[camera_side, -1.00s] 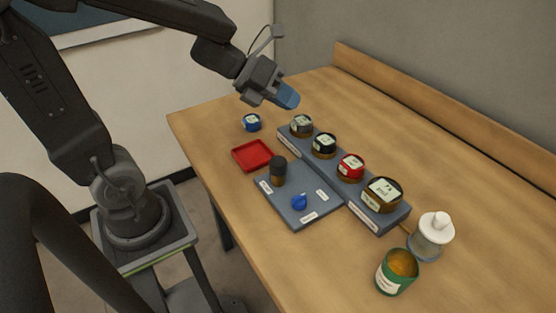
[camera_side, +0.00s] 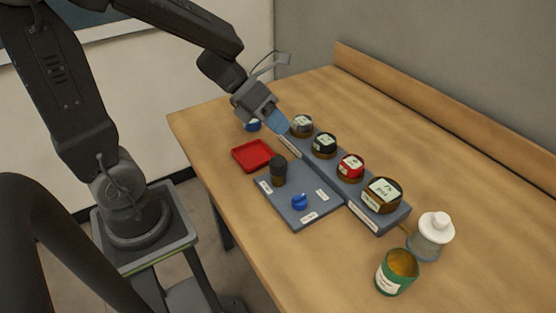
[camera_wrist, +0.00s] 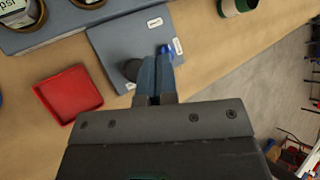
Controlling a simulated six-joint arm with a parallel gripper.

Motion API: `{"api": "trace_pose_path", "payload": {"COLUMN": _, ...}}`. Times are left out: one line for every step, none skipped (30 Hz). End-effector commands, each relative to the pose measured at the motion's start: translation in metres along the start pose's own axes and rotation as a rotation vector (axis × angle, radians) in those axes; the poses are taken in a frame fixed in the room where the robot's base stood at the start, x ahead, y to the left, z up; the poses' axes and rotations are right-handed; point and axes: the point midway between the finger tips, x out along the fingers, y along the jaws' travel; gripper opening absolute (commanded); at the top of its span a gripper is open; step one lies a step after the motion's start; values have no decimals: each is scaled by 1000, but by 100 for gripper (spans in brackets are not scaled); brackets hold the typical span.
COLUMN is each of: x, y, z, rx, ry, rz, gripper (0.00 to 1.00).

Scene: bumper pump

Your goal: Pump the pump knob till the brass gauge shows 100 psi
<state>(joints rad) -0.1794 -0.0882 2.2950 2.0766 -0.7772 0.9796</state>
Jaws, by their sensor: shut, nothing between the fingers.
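The black pump knob (camera_side: 279,166) stands upright on the grey control panel (camera_side: 314,213), on a brown-looking stem or base. In the wrist view the knob (camera_wrist: 131,69) is partly hidden behind my fingers. My gripper (camera_side: 281,125) is shut and empty, in the air above the far left of the gauge row, apart from the knob. Its blue fingers are together in the wrist view (camera_wrist: 160,62). The brass gauge (camera_side: 382,192) is the large one at the near right end of the row; its dial reading is too small to make out.
A grey rail (camera_side: 364,215) holds several gauges, including a red one (camera_side: 350,166). A blue valve knob (camera_side: 299,202) sits on the panel. A red tray (camera_side: 250,155) lies left of the panel. A green can (camera_side: 396,272) and a white-capped bottle (camera_side: 431,236) stand at right.

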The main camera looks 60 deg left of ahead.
Motion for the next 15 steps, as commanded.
{"api": "trace_pose_path", "payload": {"x": 6, "y": 4, "z": -5, "rx": -5, "ry": 3, "rz": 1, "gripper": 0}}
{"api": "trace_pose_path", "payload": {"x": 9, "y": 7, "z": -7, "rx": -6, "ry": 4, "rz": 1, "gripper": 0}}
{"api": "trace_pose_path", "payload": {"x": 13, "y": 10, "z": -10, "rx": -6, "ry": 4, "rz": 0, "gripper": 0}}
{"api": "trace_pose_path", "payload": {"x": 16, "y": 12, "z": -12, "rx": -6, "ry": 4, "rz": 0, "gripper": 0}}
{"api": "trace_pose_path", "payload": {"x": 18, "y": 14, "z": -14, "rx": -6, "ry": 4, "rz": 1, "gripper": 0}}
{"api": "trace_pose_path", "payload": {"x": 22, "y": 16, "z": -16, "rx": -6, "ry": 2, "rz": 1, "gripper": 0}}
{"api": "trace_pose_path", "payload": {"x": 24, "y": 18, "z": -18, "rx": -6, "ry": 3, "rz": 2, "gripper": 0}}
{"api": "trace_pose_path", "payload": {"x": 27, "y": 20, "z": -20, "rx": -5, "ry": 2, "rz": 0, "gripper": 0}}
{"api": "trace_pose_path", "payload": {"x": 30, "y": 22, "z": -22, "rx": -5, "ry": 3, "rz": 0, "gripper": 0}}
{"api": "trace_pose_path", "payload": {"x": 32, "y": 24, "z": -24, "rx": -5, "ry": 2, "rz": -1, "gripper": 0}}
{"api": "trace_pose_path", "payload": {"x": 34, "y": 25, "z": -25, "rx": -4, "ry": 2, "rz": -1, "gripper": 0}}
{"api": "trace_pose_path", "payload": {"x": 36, "y": 26, "z": -26, "rx": -4, "ry": 2, "rz": 0, "gripper": 0}}
{"api": "trace_pose_path", "payload": {"x": 37, "y": 27, "z": -27, "rx": -3, "ry": 2, "rz": 0, "gripper": 0}}
{"api": "trace_pose_path", "payload": {"x": 38, "y": 28, "z": -28, "rx": -4, "ry": 1, "rz": 0, "gripper": 0}}
{"api": "trace_pose_path", "payload": {"x": 39, "y": 29, "z": -29, "rx": -2, "ry": 1, "rz": 1, "gripper": 0}}
